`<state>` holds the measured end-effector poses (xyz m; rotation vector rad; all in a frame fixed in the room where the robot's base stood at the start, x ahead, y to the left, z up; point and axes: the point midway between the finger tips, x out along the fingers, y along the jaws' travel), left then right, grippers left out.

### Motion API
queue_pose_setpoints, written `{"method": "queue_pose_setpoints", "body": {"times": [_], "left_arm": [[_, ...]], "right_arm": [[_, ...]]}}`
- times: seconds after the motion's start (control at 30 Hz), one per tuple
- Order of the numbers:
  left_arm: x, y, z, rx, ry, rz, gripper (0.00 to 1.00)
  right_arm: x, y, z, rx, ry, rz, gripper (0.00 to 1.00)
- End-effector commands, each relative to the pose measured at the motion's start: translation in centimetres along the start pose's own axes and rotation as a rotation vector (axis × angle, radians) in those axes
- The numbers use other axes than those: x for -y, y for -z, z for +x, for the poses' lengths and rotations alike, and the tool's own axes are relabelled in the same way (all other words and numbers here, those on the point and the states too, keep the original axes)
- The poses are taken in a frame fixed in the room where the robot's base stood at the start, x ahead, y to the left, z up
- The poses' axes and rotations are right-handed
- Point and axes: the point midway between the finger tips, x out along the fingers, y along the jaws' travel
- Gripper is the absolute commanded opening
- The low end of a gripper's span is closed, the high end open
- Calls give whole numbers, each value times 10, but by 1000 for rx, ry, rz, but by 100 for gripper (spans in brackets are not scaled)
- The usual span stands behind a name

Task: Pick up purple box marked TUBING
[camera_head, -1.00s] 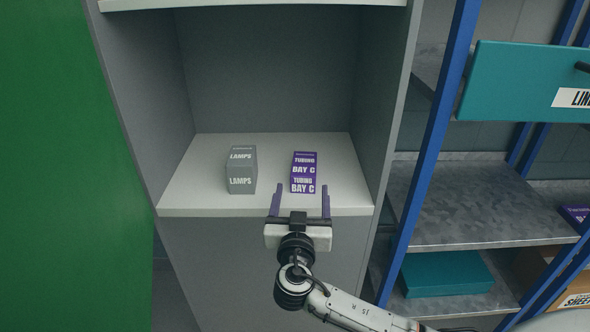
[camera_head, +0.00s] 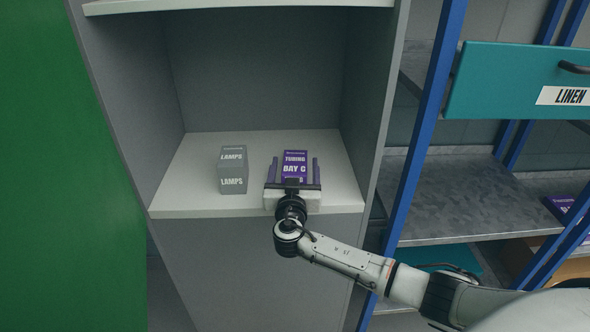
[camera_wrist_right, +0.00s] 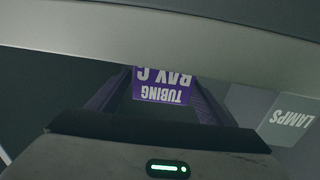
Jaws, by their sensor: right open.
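The purple box marked TUBING BAY C (camera_head: 295,164) stands on the white shelf of the grey cabinet, right of centre. It also shows upside down in the right wrist view (camera_wrist_right: 162,85), between the finger lines. My right gripper (camera_head: 294,166) is open, with its purple fingers reaching over the shelf on the left and right of the box. The gripper body hides the lower front of the box. I cannot tell whether the fingers touch it. My left gripper is not in view.
A grey box marked LAMPS (camera_head: 232,170) stands left of the purple box, with a gap between. The cabinet's side walls and the upper shelf (camera_head: 230,6) enclose the space. A blue-framed rack with a teal LINEN drawer (camera_head: 520,82) stands at the right.

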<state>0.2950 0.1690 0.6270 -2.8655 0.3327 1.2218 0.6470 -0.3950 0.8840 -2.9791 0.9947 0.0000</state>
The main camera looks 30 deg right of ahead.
Motion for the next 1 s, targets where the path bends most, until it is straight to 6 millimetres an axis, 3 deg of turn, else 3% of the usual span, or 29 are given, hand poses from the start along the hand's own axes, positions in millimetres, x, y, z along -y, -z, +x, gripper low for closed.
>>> {"method": "queue_pose_setpoints", "body": {"times": [0.1,0.4,0.67,1.0], "left_arm": [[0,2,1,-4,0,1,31],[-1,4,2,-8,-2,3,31],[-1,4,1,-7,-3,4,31],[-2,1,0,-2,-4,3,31]], "right_arm": [[0,0,0,0,0,0,69],[0,1,0,-2,0,0,23],[0,6,0,-2,0,1,23],[0,68,0,-4,1,6,23]]}}
